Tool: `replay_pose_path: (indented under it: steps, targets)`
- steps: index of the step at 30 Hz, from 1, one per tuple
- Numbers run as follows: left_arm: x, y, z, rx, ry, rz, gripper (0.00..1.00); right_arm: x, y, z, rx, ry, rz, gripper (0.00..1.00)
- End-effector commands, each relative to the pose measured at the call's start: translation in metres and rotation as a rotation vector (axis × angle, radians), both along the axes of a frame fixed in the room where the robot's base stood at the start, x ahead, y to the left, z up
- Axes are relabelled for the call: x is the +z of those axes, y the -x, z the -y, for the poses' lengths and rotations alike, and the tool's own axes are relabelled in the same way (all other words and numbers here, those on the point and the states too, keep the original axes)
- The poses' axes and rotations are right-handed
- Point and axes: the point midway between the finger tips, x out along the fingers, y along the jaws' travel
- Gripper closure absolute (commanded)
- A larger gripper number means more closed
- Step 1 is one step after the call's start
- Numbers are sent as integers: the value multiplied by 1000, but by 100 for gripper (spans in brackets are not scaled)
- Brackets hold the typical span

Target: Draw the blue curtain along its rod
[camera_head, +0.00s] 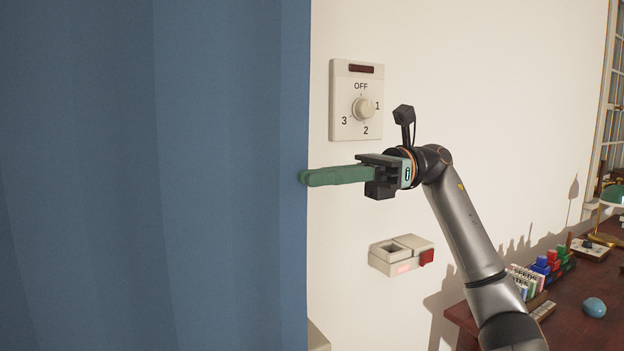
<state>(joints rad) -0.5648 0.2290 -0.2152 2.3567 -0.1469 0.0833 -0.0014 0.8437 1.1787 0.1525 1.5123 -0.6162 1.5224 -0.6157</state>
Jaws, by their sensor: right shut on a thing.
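The blue curtain (160,170) hangs in soft vertical folds and fills the left half of the head view. Its right edge is straight and upright. The rod is out of view above. My left gripper is not in view.
A dial switch plate (343,103) is on the wall just above the handle. A small wall box with a red button (426,257) is below my right gripper. A dark red table (590,310) with blocks, a blue rounded object (594,307) and a lamp (613,196) stands at right.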

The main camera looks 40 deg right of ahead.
Motion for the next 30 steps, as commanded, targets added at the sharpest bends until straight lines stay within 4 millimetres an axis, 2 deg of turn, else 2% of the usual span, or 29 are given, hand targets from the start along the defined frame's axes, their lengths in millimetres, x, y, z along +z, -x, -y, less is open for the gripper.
replay_pose_path:
  steps: [8, 9, 16, 25, 30]
  targets:
    - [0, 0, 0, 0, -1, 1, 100, 0, 1, 2, -3, 3, -1, 100]
    - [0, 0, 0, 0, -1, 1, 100, 0, 1, 2, -3, 3, -1, 87]
    - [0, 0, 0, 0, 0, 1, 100, 0, 0, 1, -3, 2, -1, 61]
    - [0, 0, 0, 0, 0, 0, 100, 1, 0, 3, -3, 1, -1, 60]
    - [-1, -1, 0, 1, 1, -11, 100, 1, 5, 20, -7, -1, -2, 60]
